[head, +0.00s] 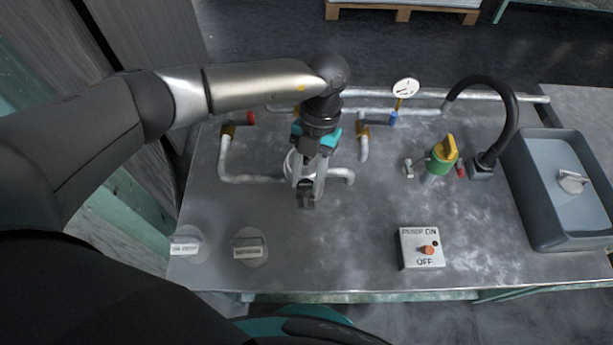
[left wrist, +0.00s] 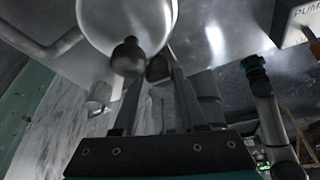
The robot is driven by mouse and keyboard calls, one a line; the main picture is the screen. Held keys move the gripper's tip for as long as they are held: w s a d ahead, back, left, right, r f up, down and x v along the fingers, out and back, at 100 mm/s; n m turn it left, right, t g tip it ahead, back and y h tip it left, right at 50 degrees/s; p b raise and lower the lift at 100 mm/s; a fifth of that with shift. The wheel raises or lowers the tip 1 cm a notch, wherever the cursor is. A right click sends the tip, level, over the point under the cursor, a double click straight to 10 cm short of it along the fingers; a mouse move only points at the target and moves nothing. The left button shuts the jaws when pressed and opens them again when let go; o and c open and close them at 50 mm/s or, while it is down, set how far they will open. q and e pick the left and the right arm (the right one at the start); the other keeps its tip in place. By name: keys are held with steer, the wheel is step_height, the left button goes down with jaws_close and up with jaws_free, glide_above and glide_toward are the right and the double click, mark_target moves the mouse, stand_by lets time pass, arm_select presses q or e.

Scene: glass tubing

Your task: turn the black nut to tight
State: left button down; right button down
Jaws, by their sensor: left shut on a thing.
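My left gripper (head: 306,203) points down over the table, between two ends of the grey tubing (head: 250,179). Its fingers are shut on a small dark piece, which I take to be the black nut (head: 306,187). The fingers hide most of it, so its turn and tightness cannot be told. A pale round part (left wrist: 128,20) fills the space just beyond the fingertips in the left wrist view. It shows partly behind the gripper in the head view. My right arm shows at the right of the left wrist view, and its gripper (left wrist: 252,65) is small and dark.
A pump switch box (head: 420,247) stands at the front right. A gauge (head: 405,89), a green valve with a yellow handle (head: 442,155), a black curved spout (head: 512,115) and a grey bin (head: 565,195) are behind and right. Two labelled round plates (head: 249,238) lie front left.

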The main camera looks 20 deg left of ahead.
arm_select(q)
steer(key=shift+w+r, duration=0.1)
arm_select(e)
steer(key=shift+w+a, duration=0.1)
arm_select(q)
steer(key=c, duration=0.7)
jaws_free()
steer(key=shift+c, duration=0.2)
arm_select(e)
steer(key=shift+a, duration=0.15)
arm_select(q)
steer(key=shift+w+r, duration=0.15)
steer(key=shift+r, duration=0.25)
steer(key=p+v, duration=0.2)
steer(key=v, duration=1.2)
steer(key=shift+d+r, duration=0.15)
steer(key=shift+r, duration=0.05)
arm_select(e)
steer(key=shift+s+a+r, duration=0.45)
steer(key=shift+s+r, duration=0.05)
steer(key=shift+s, duration=0.1)
steer(key=shift+s+a+r, duration=0.4)
steer(key=shift+s+r, duration=0.1)
steer(key=shift+s, duration=0.1)
